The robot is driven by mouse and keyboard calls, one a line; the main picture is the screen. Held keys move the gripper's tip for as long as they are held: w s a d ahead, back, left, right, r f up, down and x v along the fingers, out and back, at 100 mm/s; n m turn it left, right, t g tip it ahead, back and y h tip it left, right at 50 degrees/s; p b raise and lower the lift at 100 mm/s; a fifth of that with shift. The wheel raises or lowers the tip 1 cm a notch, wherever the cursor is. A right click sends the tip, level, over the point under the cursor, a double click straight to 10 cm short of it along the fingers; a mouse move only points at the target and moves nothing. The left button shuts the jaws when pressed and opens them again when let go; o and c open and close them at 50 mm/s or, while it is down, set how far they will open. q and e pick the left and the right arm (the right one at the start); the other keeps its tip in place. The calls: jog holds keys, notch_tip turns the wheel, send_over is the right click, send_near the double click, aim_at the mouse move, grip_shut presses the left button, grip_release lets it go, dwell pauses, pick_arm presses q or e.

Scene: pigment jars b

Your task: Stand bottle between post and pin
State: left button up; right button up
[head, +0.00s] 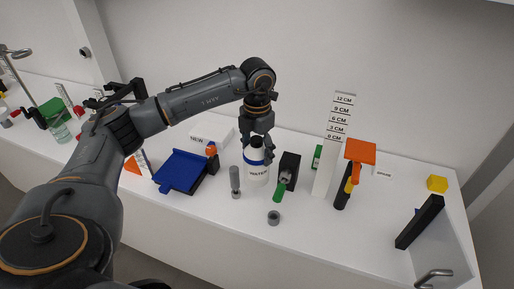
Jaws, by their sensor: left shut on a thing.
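A white bottle (257,174) with a blue band and a "WATER" label stands upright at the middle of the white table. My left gripper (264,152) comes down from above and is shut on the bottle's upper part, which it partly hides. Whether the bottle's base touches the table I cannot tell. A grey upright post-like piece (235,178) is just left of the bottle. A black block (290,166) with a green cylinder (279,190) in front is close on its right. Which piece is the pin is unclear. My right gripper is not in view.
A blue tray (182,170) and a white "NEW" box (211,134) lie to the left. A short grey ring-like piece (273,217) sits in front.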

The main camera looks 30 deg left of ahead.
aim_at(257, 179)
pick_arm(q)
notch_tip(257, 179, down, 4)
jog(key=b, duration=0.2)
jog(key=shift+b, duration=0.3)
notch_tip(257, 179, down, 7)
jog(key=b, duration=0.5)
jog(key=shift+f, duration=0.1)
jog(key=shift+f+b, duration=0.55)
jog(key=shift+b, duration=0.15)
jog(key=o, duration=1.4)
jog(key=shift+c, duration=0.2)
jog(key=shift+r, duration=0.1)
jog(key=shift+r+p, duration=2.8)
jog(key=shift+r, duration=1.65)
